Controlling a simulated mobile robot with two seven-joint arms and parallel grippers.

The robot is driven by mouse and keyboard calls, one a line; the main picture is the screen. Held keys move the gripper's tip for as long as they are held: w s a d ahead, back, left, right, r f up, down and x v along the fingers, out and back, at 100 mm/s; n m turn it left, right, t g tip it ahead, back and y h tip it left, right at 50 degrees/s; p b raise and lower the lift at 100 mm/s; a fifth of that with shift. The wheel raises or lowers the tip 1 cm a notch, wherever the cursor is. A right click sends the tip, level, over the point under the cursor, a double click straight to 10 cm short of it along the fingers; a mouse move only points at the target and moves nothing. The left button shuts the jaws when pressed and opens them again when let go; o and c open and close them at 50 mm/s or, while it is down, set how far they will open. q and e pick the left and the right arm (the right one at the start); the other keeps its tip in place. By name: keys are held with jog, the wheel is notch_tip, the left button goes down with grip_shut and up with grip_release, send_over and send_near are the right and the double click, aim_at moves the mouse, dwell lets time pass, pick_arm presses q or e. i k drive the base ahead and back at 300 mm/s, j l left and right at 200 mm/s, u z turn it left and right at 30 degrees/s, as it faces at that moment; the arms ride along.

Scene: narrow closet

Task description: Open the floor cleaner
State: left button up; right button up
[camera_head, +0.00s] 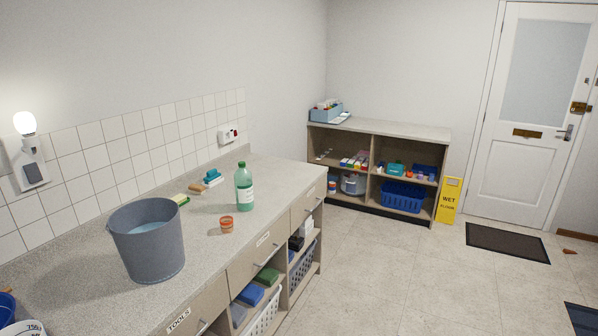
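A green bottle (245,188), likely the floor cleaner, stands upright on the grey speckled counter (205,245). Neither of my grippers shows in the head view, and nothing is touching the bottle.
Brushes and a sponge (180,199) lie near the tiled wall. A shelf unit (400,133) and yellow wet-floor sign (449,200) stand at the back. The floor right of the counter is mostly clear.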

aim_at(242, 178)
jog(key=i+u, duration=0.3)
jog(key=i+l+u, duration=0.3)
jog(key=i, duration=0.2)
jog(key=i+l+u, duration=0.65)
jog(key=u, duration=0.15)
jog(key=i+l+u, duration=0.45)
